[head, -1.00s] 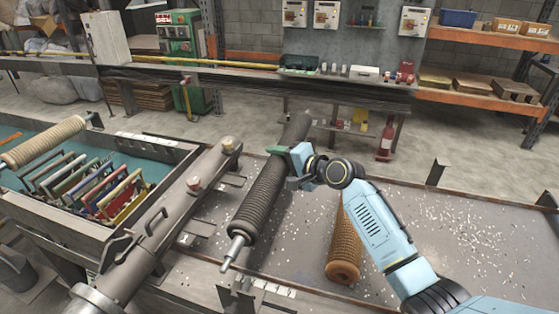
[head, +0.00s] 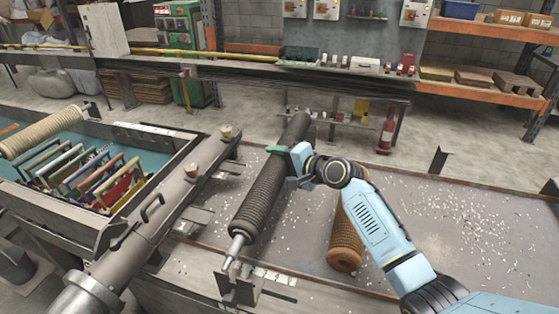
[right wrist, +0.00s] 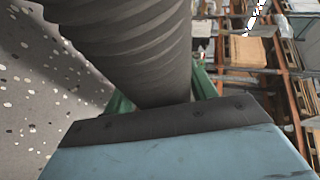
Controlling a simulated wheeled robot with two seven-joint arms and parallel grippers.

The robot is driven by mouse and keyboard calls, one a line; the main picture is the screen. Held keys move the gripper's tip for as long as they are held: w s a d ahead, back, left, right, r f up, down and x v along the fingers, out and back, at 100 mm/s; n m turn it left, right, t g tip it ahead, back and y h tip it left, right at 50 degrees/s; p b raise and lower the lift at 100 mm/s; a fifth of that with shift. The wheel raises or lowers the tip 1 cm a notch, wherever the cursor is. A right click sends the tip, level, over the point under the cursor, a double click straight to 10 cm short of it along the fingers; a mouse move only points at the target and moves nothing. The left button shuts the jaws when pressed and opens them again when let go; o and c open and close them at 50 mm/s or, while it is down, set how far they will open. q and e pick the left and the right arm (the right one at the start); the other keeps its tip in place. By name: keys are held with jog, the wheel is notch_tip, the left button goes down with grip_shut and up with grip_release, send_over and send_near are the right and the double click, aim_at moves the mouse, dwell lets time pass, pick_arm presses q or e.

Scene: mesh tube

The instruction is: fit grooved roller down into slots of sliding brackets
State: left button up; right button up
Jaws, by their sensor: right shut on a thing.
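The dark grey grooved roller (head: 264,198) slants across the head view above the tray table, its near end toward me. My right gripper (head: 294,165) is shut around its upper part; the roller also fills the top of the right wrist view (right wrist: 130,40). The roller's bare metal near shaft (head: 234,249) is at the top of the near bracket (head: 238,288), a dark upright plate. I cannot tell whether the shaft is inside its slot. The far shaft end and the far bracket cannot be made out. My left gripper is not in view.
A brown patterned roller (head: 345,240) lies just right of the held roller. A thick grey pipe-like beam (head: 160,220) runs along the left. Beyond it is a teal-lined bin (head: 60,207) with several colored frames and a beige roller (head: 42,135). The speckled tabletop (head: 450,225) at right is clear.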

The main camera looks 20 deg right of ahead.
jog(key=shift+f+b, duration=2.2)
jog(key=shift+f, duration=0.8)
jog(key=shift+f, duration=0.15)
